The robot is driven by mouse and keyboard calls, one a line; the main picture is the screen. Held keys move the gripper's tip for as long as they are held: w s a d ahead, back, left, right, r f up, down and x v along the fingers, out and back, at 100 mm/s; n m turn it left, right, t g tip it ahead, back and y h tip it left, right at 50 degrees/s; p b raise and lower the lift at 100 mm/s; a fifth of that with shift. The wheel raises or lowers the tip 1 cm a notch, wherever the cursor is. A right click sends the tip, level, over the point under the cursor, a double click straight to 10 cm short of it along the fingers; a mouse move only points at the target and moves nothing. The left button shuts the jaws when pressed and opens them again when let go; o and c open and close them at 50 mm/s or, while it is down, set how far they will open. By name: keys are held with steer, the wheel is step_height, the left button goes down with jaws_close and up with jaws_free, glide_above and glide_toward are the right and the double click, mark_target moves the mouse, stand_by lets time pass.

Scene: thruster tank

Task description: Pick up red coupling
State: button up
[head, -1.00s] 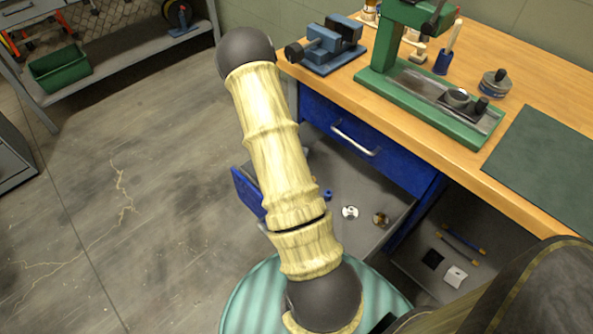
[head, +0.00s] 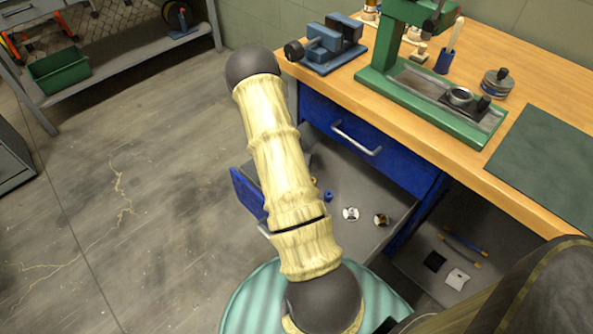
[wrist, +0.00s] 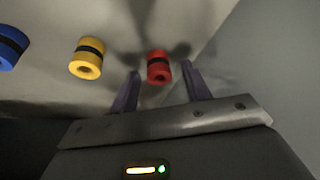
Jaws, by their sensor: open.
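The red coupling (wrist: 158,67), a short ring-shaped piece with a dark band, stands in the drawer in the wrist view. My gripper (wrist: 161,78) is open, and its two fingers show on either side of the coupling in the picture, the left finger a little farther from the camera's top edge. I cannot tell whether either finger touches it. In the head view the red coupling and my gripper are hidden behind my arm.
A yellow coupling (wrist: 87,58) and a blue coupling (wrist: 10,48) stand to the left. The open drawer (head: 385,205) also holds a silver part (head: 350,214) and a brass part (head: 381,219). A drawer wall (wrist: 250,60) rises on the right in the wrist view.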

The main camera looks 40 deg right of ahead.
stand_by(0.3)
jaws_close()
step_height(320, 180, up, 10)
steer(key=p, duration=0.2)
stand_by(0.4)
stand_by(0.4)
